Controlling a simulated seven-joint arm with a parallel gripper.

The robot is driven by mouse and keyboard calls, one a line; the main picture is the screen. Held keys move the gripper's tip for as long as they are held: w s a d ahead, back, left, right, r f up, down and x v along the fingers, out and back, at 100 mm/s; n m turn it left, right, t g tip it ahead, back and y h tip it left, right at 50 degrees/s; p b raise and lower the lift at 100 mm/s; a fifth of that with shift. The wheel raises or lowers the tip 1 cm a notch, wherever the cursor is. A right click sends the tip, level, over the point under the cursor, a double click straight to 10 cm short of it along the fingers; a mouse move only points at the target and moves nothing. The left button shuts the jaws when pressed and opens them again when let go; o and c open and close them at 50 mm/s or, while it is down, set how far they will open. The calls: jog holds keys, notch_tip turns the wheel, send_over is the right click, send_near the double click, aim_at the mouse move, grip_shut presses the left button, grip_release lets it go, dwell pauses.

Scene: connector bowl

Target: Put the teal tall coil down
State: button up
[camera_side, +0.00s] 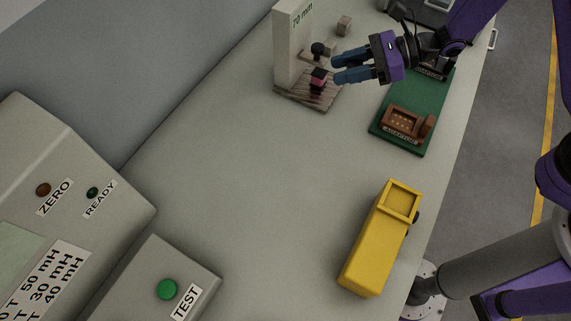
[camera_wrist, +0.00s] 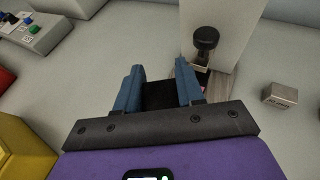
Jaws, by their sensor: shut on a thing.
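My gripper (camera_side: 340,69) is at the upper middle of the side view, beside the height gauge, its two blue fingers pointing left. In the wrist view, the fingers (camera_wrist: 159,72) are apart with a dark block (camera_wrist: 160,96) between them. I take this block as the teal tall coil in my grip; no teal colour shows clearly, and the fingers hide most of it. The gripper appears raised above the table, but the gap is hard to judge.
The gauge post (camera_side: 293,42), marked 70 mm, stands on a wooden base (camera_side: 302,98) bearing a pink and black piece (camera_side: 318,82). A green board (camera_side: 382,131) carries brown adaptors (camera_side: 402,124). A yellow bin (camera_side: 368,252) is nearer. Mid-table is clear.

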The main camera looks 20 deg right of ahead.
aim_at(305, 131)
jog(key=s+a+n+g, duration=0.3)
jog(key=s+a, duration=0.2)
jog(key=a, duration=0.4)
jog(key=shift+w+a+f, duration=0.1)
jog(key=shift+f, duration=2.1)
jog(key=shift+w+a+f, duration=0.1)
jog(key=shift+f, duration=2.1)
jog(key=shift+f, duration=0.15)
jog(key=o, duration=1)
jog(key=shift+o, duration=0.2)
